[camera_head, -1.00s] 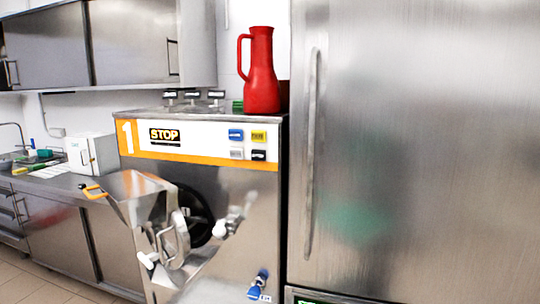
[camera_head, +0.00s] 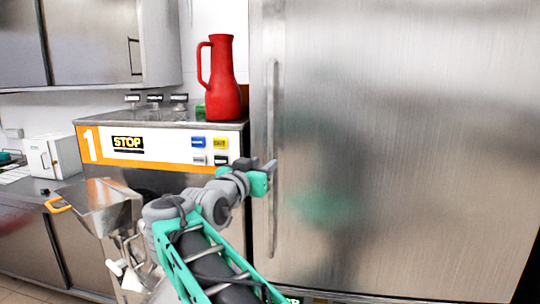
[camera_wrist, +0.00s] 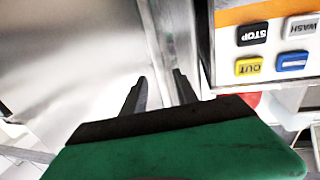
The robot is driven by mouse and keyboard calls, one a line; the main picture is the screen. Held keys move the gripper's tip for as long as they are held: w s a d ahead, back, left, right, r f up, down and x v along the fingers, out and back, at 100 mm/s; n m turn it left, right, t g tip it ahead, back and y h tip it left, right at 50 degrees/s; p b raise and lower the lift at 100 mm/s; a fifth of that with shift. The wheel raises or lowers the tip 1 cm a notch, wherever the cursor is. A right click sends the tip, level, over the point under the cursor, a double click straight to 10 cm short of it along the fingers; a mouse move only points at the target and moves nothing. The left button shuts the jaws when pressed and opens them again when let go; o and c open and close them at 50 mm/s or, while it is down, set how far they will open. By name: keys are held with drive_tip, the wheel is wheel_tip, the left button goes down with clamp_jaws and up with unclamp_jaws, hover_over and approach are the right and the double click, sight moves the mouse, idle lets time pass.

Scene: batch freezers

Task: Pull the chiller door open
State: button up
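The chiller door (camera_head: 400,130) is a tall brushed-steel panel filling the right of the head view. It looks closed against its frame. Its long vertical handle (camera_head: 272,110) runs along the door's left edge. My gripper (camera_head: 272,163) is at about the handle's mid-height in the head view and covers part of it. In the wrist view my gripper (camera_wrist: 161,76) shows two dark fingers spread apart. The steel handle (camera_wrist: 157,45) appears in line with the gap between them. I cannot tell whether the fingers touch it.
The batch freezer (camera_head: 165,148), with a orange-and-white button panel, stands just left of the door. A red jug (camera_head: 224,85) stands on top of it. A steel hopper (camera_head: 100,205) projects from its front. A counter with a white box (camera_head: 52,157) is farther left.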

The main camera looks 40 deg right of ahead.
sight(269, 159)
drive_tip(key=p+x, duration=0.1)
drive_tip(key=x, duration=0.5)
drive_tip(key=shift+a+f+p, duration=0.1)
drive_tip(key=shift+p, duration=0.25)
clamp_jaws()
idle(0.9)
